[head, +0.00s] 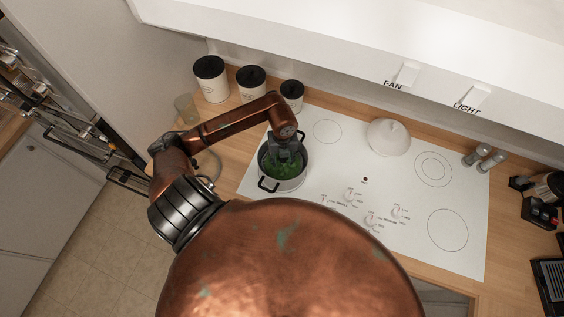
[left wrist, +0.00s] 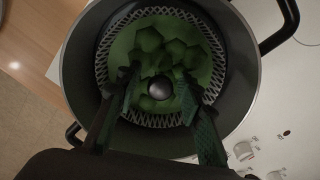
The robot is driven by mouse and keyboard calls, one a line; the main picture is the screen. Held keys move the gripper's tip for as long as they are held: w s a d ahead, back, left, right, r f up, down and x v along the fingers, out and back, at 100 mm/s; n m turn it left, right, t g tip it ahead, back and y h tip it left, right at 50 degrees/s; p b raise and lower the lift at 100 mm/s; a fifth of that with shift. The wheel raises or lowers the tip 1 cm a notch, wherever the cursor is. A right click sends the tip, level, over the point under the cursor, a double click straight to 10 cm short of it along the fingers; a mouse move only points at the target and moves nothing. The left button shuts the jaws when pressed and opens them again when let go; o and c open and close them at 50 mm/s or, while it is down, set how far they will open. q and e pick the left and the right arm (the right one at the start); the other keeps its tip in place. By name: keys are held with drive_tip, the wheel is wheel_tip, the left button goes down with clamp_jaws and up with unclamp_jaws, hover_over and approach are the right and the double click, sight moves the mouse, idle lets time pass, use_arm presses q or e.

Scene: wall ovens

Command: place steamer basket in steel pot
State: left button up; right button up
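The steel pot (head: 285,186) with black handles stands at the left side of the white cooktop. The steamer basket (head: 273,168) is inside it and holds green pieces. The left wrist view shows the basket's perforated rim (left wrist: 218,62) within the pot wall (left wrist: 246,75), with a round dark knob (left wrist: 159,88) at its centre. My left gripper (head: 284,152) reaches down into the pot from above. In the left wrist view its fingers (left wrist: 159,80) are spread on either side of the knob, with gaps between. The basket's underside is hidden. My right gripper is out of view.
Three white canisters with black lids (head: 251,82) stand behind the pot along the wall, beside a glass (head: 186,108). A white lid (head: 388,137) lies toward the cooktop's back. Shakers (head: 483,157) stand right. A white hood (head: 360,50) overhangs the back. The cooktop's right side is clear.

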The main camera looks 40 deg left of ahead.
use_arm(q)
wheel_tip(320, 180, up, 10)
drive_tip(key=shift+r+b, duration=0.1)
drive_tip(key=shift+b, duration=0.75)
